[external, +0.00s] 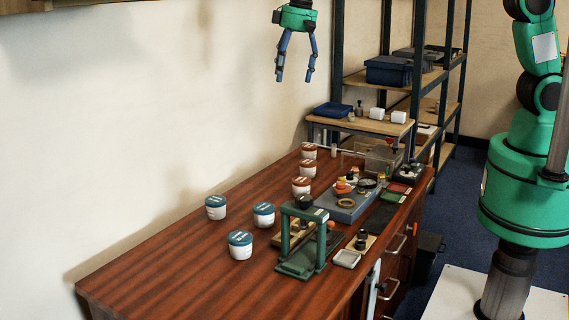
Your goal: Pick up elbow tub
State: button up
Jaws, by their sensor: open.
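My gripper (294,78) is open and empty, its two blue fingers pointing down, high above the far part of the workbench. Three white tubs with blue lids stand on the bench: the left tub (216,208), the right tub (264,216) and the front tub (240,246). Three white tubs with red-brown lids stand farther back: the far one (309,151), the middle one (308,169) and the near one (301,187). All stand upright and apart from my gripper. Their labels are too small to read, so I cannot tell which is the elbow tub.
A green press-like frame (305,244) stands right of the blue-lidded tubs. A grey plate (343,207) with fittings, a small tray (346,259) and other parts crowd the bench's right side. The bench's left front (165,268) is clear. Shelving with blue bins (388,71) stands behind.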

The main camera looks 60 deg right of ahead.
jog(key=w+a+f+g, duration=0.1)
jog(key=w+a+f, duration=0.2)
jog(key=a+f, duration=1.15)
send_over(240, 236)
notch_tip(240, 236, down, 14)
jog(key=shift+a+f+g+h+b, duration=0.2)
jog(key=shift+g+h+b, duration=0.1)
jog(key=shift+h, duration=0.1)
jog(key=shift+s+f, duration=0.1)
jog(key=shift+f+b, duration=0.6)
jog(key=shift+f, duration=3.6)
jog(key=shift+d+f, duration=0.1)
jog(key=shift+f+b, duration=0.65)
jog(key=shift+f, duration=1.9)
jog(key=shift+c, duration=0.5)
